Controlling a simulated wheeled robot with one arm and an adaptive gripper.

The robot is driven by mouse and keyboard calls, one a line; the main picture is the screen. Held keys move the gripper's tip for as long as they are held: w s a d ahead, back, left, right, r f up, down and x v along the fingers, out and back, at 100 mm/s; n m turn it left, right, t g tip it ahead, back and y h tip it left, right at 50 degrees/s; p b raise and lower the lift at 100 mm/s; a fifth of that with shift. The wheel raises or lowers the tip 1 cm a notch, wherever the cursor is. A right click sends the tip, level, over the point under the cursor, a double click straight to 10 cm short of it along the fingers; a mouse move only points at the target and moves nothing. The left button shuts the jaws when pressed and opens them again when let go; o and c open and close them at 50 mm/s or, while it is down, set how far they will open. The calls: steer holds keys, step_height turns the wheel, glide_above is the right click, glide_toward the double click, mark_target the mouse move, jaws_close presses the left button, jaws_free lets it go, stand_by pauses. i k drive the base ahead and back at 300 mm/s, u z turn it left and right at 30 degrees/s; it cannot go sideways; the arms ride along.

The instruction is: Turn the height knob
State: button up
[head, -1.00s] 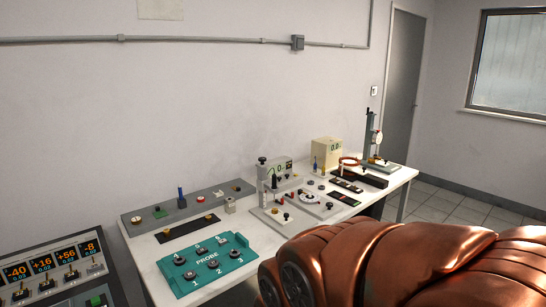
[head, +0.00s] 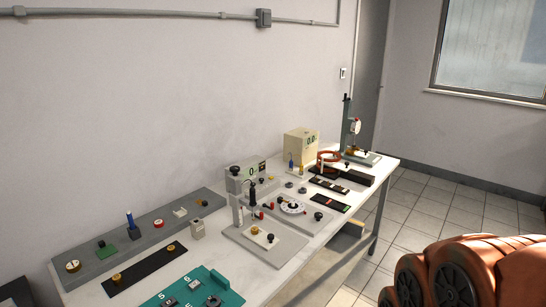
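Several knobs stand on the white bench, and I cannot tell by any label which one is the height knob. A tall grey stand (head: 347,112) with a round dial is at the far end of the bench. A grey plate (head: 279,246) nearer to me carries a post, a black-topped upright (head: 252,189), a brass knob (head: 255,253) and a small black knob (head: 270,238). A grey box with a small display (head: 247,177) stands behind it with a black knob on top. My gripper is not in view.
A long grey panel (head: 166,231) with knobs lies along the wall. A teal probe panel (head: 226,292) is at the bottom edge. A cream meter box (head: 300,146) and a copper-coloured ring (head: 328,156) are farther back. Tiled floor (head: 420,210) is open right of the bench.

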mark_target(234, 169)
steer(key=z, duration=0.1)
steer(key=i, duration=0.7)
steer(key=u, duration=0.5)
steer(key=i, duration=0.55)
steer(key=u, duration=0.45)
